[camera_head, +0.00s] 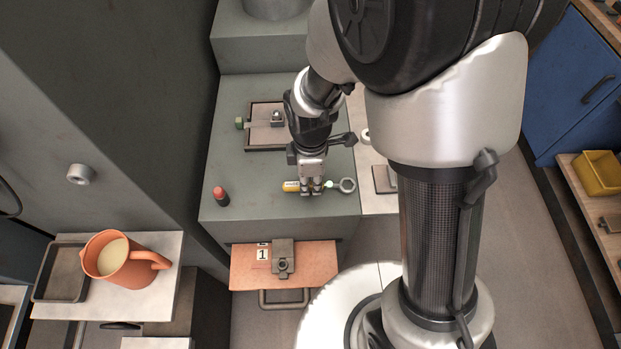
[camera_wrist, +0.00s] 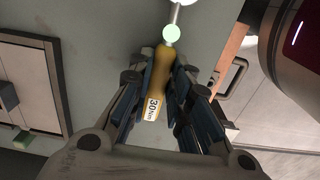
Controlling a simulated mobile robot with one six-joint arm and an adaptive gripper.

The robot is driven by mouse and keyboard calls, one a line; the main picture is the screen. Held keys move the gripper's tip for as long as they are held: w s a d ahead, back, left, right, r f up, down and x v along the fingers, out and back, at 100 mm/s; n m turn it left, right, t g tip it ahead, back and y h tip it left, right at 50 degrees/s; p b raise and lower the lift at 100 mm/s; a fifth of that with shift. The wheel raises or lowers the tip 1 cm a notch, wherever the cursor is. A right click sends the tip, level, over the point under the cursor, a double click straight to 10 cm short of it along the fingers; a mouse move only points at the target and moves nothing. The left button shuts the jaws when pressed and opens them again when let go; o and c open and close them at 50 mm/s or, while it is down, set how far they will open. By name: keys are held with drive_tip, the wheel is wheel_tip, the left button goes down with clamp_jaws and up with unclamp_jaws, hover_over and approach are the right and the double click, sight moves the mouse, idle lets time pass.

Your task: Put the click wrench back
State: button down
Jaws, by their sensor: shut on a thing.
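The click wrench (camera_head: 291,186) has a yellow handle, a pale green ball at its neck and a grey ring at its right end. In the wrist view the same wrench (camera_wrist: 159,72) shows a white label reading 30 on its handle. My gripper (camera_head: 311,191) points down over the front part of the grey-green bench top and is shut on the wrench's handle. In the wrist view the blue-grey fingers of my gripper (camera_wrist: 158,95) lie on both sides of the handle. I cannot tell whether the wrench touches the bench.
A shallow framed recess (camera_head: 258,138) with a green knob lies behind. A red-topped peg (camera_head: 221,196) stands left on the bench (camera_head: 270,92). Below the front edge is an orange-brown shelf (camera_head: 244,277) marked 1, holding a grey block (camera_head: 283,261). An orange jug (camera_head: 119,262) stands lower left.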

drive_tip(key=shift+f+b, duration=0.45)
drive_tip(key=shift+f, duration=0.15)
drive_tip(key=c, duration=1.4)
unclamp_jaws()
drive_tip(key=shift+o, duration=0.2)
drive_tip(key=o, duration=0.4)
drive_tip(key=shift+r+p, duration=1.1)
drive_tip(key=shift+r, duration=1.85)
drive_tip(key=shift+r, duration=0.1)
